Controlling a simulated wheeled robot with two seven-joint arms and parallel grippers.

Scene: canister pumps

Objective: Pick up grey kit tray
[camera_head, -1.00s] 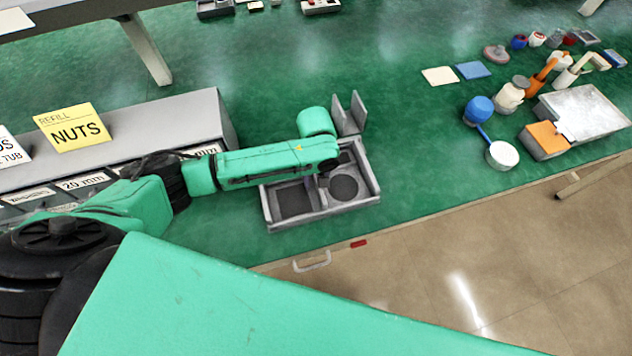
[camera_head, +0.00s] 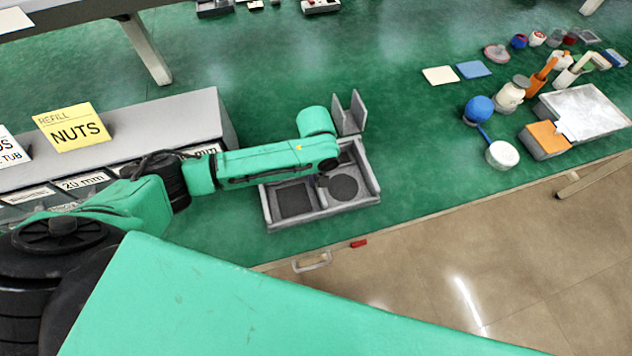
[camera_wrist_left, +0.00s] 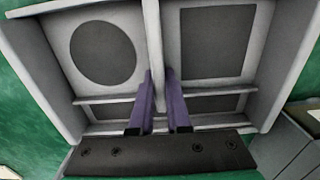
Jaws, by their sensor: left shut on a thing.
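The grey kit tray (camera_head: 352,208) lies on the green bench near its front edge. It has a rectangular dark pad at left and a round dark pad at right, with a divider between them. My left arm reaches over its far side and hides part of it in the head view. In the left wrist view the tray (camera_wrist_left: 50,75) fills most of the picture. My left gripper (camera_wrist_left: 158,78) has its purple fingers on either side of the tray's divider and is shut on it. In the head view the fingers are hidden. My right gripper is not in view.
A grey bin cabinet (camera_head: 165,118) with a yellow NUTS sign (camera_head: 72,128) is at left. Pump parts and a silver tray (camera_head: 590,108) are at right. Bench between is clear.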

